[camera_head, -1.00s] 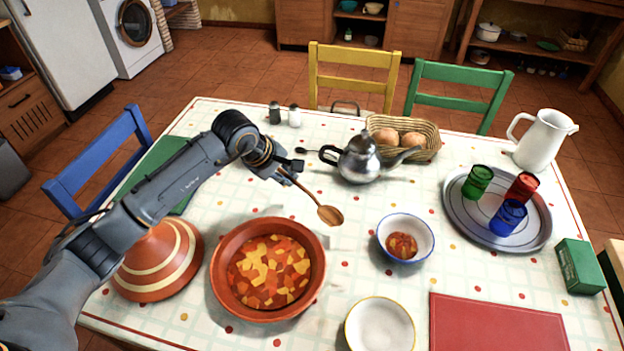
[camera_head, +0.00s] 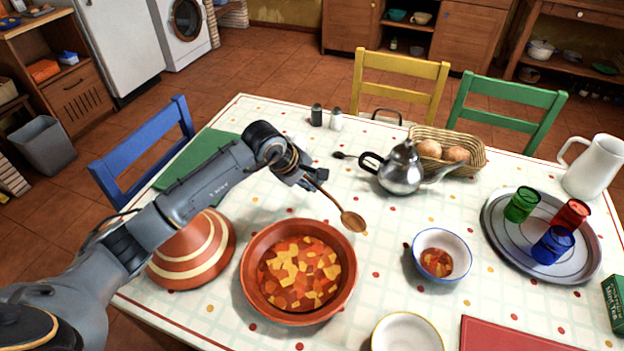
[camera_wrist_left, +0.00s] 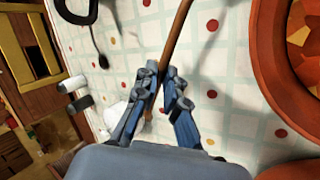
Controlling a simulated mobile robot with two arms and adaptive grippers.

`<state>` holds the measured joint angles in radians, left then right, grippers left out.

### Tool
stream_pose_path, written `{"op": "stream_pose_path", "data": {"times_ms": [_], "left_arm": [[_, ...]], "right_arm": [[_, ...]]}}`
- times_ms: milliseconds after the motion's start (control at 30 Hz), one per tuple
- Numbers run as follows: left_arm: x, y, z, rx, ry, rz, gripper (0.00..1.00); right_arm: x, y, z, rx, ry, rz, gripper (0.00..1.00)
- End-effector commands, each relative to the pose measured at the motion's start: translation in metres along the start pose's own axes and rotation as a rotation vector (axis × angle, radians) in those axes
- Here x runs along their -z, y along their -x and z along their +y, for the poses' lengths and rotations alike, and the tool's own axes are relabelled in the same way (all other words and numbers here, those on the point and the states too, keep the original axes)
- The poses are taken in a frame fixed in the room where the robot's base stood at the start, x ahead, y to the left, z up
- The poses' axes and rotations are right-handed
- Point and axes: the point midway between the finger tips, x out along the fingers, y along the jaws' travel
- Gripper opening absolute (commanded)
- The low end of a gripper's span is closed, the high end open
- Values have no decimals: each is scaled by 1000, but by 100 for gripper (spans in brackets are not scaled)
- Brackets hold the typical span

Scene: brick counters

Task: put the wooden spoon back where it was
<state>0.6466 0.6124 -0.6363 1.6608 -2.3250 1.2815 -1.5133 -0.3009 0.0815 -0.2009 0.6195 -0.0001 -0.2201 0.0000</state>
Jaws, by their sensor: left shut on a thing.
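The wooden spoon (camera_head: 340,211) is in my left gripper (camera_head: 312,180), which is shut on its handle. The spoon's bowl points down to the right, over the cloth, just beyond the rim of the terracotta dish of stew (camera_head: 263,303). In the left wrist view, the brown spoon handle (camera_wrist_left: 178,35) runs up between the two blue-grey fingers of the left gripper (camera_wrist_left: 167,95). The spoon's bowl is out of that view. A small white-and-blue bowl (camera_head: 442,238) with some stew in it stands to the right of the spoon. My right gripper is not in view.
A striped conical lid (camera_head: 190,262) stands left of the dish. A metal teapot (camera_head: 400,175) with a dark spoon (camera_head: 343,155) beside it, a bread basket (camera_head: 480,155) and salt and pepper shakers (camera_head: 317,115) stand at the back. A tray (camera_head: 497,240) holds coloured glasses.

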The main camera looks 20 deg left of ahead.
Motion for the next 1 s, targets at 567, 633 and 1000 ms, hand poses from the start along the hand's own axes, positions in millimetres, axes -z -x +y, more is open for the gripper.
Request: {"op": "stream_pose_path", "data": {"times_ms": [567, 633, 1000], "left_arm": [[0, -35, -22, -1, 1, 1, 0], [0, -36, -23, -1, 1, 0, 0], [0, -35, -22, 0, 1, 0, 32]], "right_arm": [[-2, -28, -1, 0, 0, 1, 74], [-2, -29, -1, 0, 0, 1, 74], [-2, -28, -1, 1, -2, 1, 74]]}}
